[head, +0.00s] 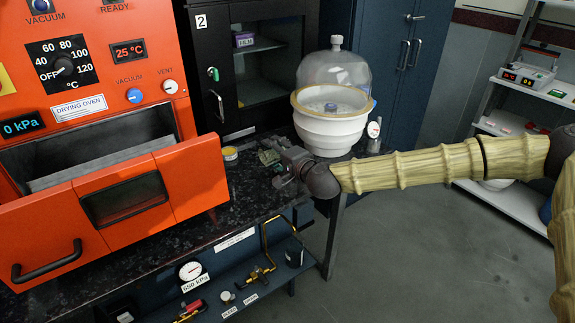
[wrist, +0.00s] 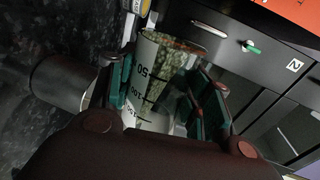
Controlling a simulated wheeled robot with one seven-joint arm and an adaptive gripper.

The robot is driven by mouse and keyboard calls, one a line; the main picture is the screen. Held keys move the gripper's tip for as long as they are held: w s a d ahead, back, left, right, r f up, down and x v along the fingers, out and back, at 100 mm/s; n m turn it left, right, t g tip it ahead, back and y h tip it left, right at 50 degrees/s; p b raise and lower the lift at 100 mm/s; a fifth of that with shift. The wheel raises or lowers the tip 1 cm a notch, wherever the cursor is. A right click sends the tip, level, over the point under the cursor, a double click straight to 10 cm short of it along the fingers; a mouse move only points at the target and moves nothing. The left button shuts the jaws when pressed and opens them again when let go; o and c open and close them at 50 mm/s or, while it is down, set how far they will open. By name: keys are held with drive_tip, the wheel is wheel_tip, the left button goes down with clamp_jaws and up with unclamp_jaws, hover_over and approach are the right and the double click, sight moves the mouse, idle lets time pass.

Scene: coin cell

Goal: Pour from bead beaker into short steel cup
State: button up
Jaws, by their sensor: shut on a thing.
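The bead beaker (wrist: 146,85) is a clear vessel with dark graduation marks. It lies between the green-padded fingers of my gripper (wrist: 165,95), which is shut on it. Greenish beads (wrist: 185,62) show toward its upper end in the wrist view. In the head view, my gripper (head: 283,165) is over the dark counter's right end, with the greenish beaker (head: 267,157) at its fingers. A grey metal cylinder, apparently the short steel cup (wrist: 60,82), stands left of the beaker in the wrist view, apart from it. The cup's inside is hidden.
The orange drying oven (head: 110,190) has its drawer front out on the left. A yellow-topped tin (head: 230,153) is on the counter (head: 222,210) near the gripper. A white vessel with a clear dome (head: 332,120) stands close behind. The counter's front is clear.

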drive_tip(key=shift+w+d+r+m+b, duration=0.15)
drive_tip(key=shift+r+m+b, duration=0.1)
drive_tip(key=shift+m+b, duration=0.25)
idle(1.8)
drive_tip(key=shift+n+p, duration=0.3)
drive_tip(key=shift+p, duration=0.35)
drive_tip(key=shift+s+a+f+n+p, duration=0.3)
drive_tip(key=shift+a+f+n+p, duration=0.2)
drive_tip(key=shift+n, duration=0.4)
drive_tip(key=shift+r+n+h+p, duration=0.3)
drive_tip(key=shift+r+n+p, duration=0.3)
drive_tip(key=shift+p, duration=0.35)
drive_tip(key=shift+s+f+t+b, duration=0.1)
drive_tip(key=shift+f+t+b, duration=0.25)
drive_tip(key=shift+f+t, duration=0.05)
drive_tip(key=shift+f+n, duration=0.1)
drive_tip(key=shift+n, duration=0.2)
